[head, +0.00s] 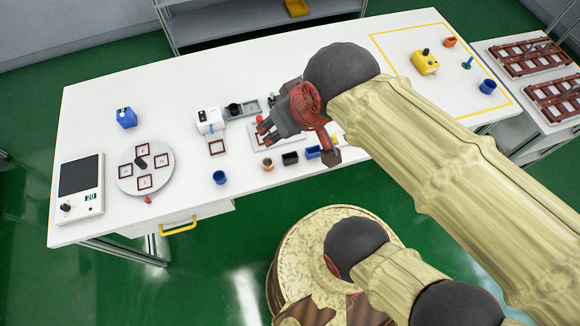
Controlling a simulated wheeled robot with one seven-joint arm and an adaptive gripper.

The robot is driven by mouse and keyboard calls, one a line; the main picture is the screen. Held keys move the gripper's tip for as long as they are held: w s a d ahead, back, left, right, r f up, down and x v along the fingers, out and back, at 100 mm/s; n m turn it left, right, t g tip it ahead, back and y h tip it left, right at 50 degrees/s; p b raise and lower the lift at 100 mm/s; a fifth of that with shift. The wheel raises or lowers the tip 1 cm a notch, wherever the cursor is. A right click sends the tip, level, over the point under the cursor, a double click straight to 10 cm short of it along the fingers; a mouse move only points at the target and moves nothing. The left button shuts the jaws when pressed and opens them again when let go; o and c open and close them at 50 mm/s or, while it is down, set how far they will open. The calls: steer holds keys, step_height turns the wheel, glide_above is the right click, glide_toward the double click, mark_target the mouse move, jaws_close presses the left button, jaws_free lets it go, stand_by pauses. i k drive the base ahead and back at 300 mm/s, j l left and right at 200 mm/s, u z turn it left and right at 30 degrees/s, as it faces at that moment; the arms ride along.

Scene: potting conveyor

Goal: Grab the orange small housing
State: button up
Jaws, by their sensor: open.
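A small orange housing (450,42) stands at the far right of the white table, inside the yellow outlined area near its back edge. My gripper (266,130) is open, above the middle of the table, well to the left of that housing and apart from it. The gripper and arm hide part of the table's middle. I see nothing between the fingers, though they are small here.
On the white table (80,115), a yellow device (425,62) and blue cup (487,86) stand near the housing. Several small containers line the front edge, including a brownish round cup (267,164). A round plate (128,178) and scale (80,190) stand left.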

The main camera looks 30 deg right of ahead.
mark_target(267, 163)
steer(key=k+l+u, duration=0.1)
steer(key=k+l, duration=0.35)
steer(key=l, duration=0.15)
steer(key=k+l, duration=0.5)
steer(key=l+u, duration=0.05)
steer(key=l, duration=0.05)
